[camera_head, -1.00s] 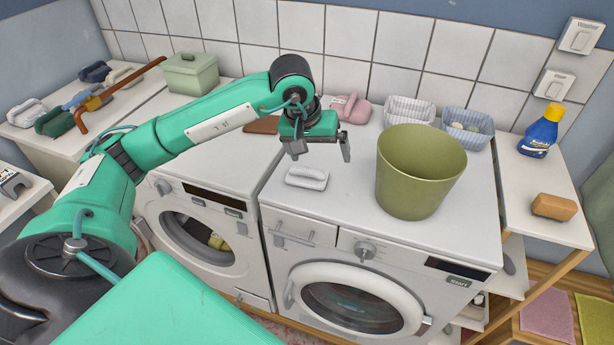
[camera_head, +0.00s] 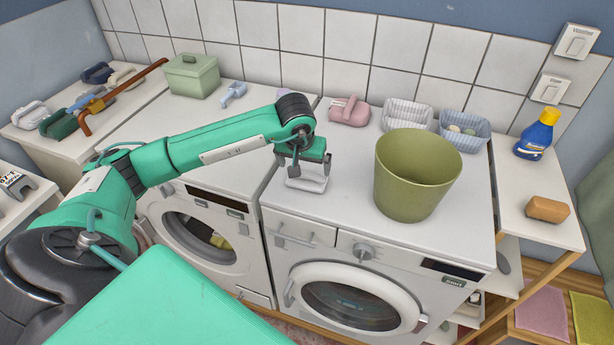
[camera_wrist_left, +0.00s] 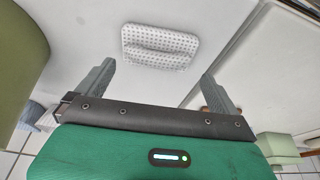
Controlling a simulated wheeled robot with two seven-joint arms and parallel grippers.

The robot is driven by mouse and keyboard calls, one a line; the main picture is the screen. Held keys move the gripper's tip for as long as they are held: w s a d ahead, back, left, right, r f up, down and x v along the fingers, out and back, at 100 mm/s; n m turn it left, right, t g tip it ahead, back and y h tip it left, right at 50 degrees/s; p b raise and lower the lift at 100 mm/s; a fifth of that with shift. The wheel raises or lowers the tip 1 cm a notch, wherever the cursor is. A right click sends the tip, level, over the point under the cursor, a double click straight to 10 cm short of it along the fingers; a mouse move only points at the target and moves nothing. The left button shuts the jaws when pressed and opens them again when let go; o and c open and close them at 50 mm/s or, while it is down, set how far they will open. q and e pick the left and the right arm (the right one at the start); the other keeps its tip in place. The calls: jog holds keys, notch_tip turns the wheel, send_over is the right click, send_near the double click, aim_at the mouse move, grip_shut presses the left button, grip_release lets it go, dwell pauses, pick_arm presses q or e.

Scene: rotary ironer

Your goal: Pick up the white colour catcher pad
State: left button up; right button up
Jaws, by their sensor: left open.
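The white colour catcher pad (camera_head: 306,179) lies on top of the right-hand washing machine, near its left front part. In the left wrist view the white pad (camera_wrist_left: 160,46) shows dotted, with a raised grip across it, beyond the fingertips. My left gripper (camera_head: 307,183) is over the pad, pointing down. In the left wrist view its two fingers (camera_wrist_left: 156,78) are apart with nothing between them. The arm hides part of the machine top behind it. My right gripper is not in view.
A green bucket (camera_head: 413,178) stands right of the pad. A green lidded box (camera_head: 193,75) and a blue item (camera_head: 232,93) stand at the back left.

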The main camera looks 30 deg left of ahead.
aim_at(307, 173)
pick_arm(q)
jog(key=p+x, duration=0.1)
jog(key=x, duration=0.2)
jog(key=shift+w+d+f, duration=0.1)
jog(key=shift+d, duration=0.1)
jog(key=shift+w+f+p, duration=0.1)
jog(key=shift+f+p, duration=0.2)
jog(key=shift+c, duration=0.5)
jog(key=c, duration=1)
jog(key=shift+o, duration=0.2)
jog(key=shift+r, duration=0.15)
